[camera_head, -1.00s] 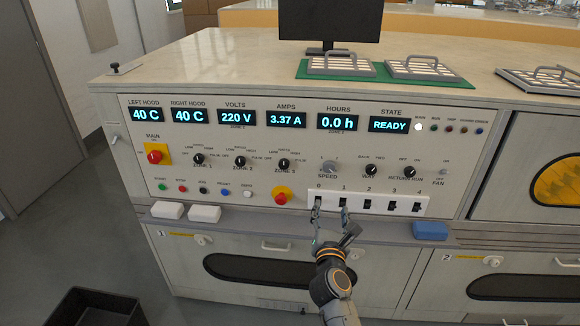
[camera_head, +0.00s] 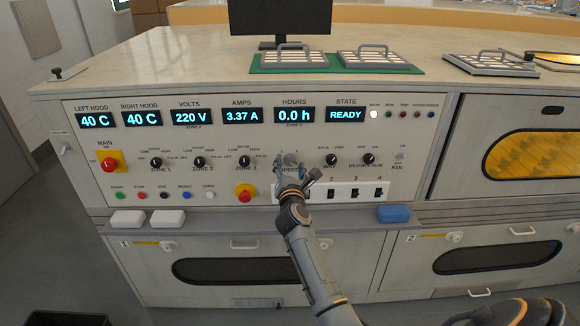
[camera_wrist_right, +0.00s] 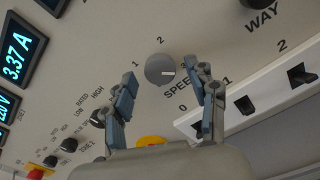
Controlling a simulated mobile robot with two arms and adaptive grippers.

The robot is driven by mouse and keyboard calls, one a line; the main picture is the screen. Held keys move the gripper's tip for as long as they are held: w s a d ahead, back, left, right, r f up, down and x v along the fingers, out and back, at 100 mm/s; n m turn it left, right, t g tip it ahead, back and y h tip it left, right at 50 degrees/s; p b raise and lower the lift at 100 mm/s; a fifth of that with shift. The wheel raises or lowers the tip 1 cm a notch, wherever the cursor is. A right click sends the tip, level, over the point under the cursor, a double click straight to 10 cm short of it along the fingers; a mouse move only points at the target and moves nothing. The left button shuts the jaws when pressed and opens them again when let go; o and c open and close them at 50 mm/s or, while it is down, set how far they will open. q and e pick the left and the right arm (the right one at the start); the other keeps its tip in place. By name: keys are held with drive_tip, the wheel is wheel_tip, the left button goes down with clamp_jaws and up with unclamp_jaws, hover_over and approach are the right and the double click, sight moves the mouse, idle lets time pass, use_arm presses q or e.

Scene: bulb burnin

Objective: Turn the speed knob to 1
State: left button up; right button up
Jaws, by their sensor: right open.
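The speed knob (camera_wrist_right: 160,70) is a round grey knob with a white mark, on the panel above the word SPEED. In the wrist view, the white mark lies on its right half, and the printed 1 and 2 lie to its left and above it. The knob also shows in the head view (camera_head: 291,160), partly hidden by my right gripper (camera_head: 292,169). My right gripper is open, its two fingers (camera_wrist_right: 165,77) on either side of the knob in the wrist view. I cannot tell whether they touch it. My left gripper is out of view.
The way knob (camera_head: 331,160) is close on the right, and the zone 3 knob (camera_head: 244,162) is on the left. The white switch strip (camera_head: 343,193) lies just below. A red button (camera_head: 245,193) and a blue block (camera_head: 393,213) are lower down.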

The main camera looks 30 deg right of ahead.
drive_tip(key=shift+w+d, duration=0.2)
drive_tip(key=shift+w, duration=0.1)
drive_tip(key=c, duration=1.2)
drive_tip(key=shift+o, duration=0.2)
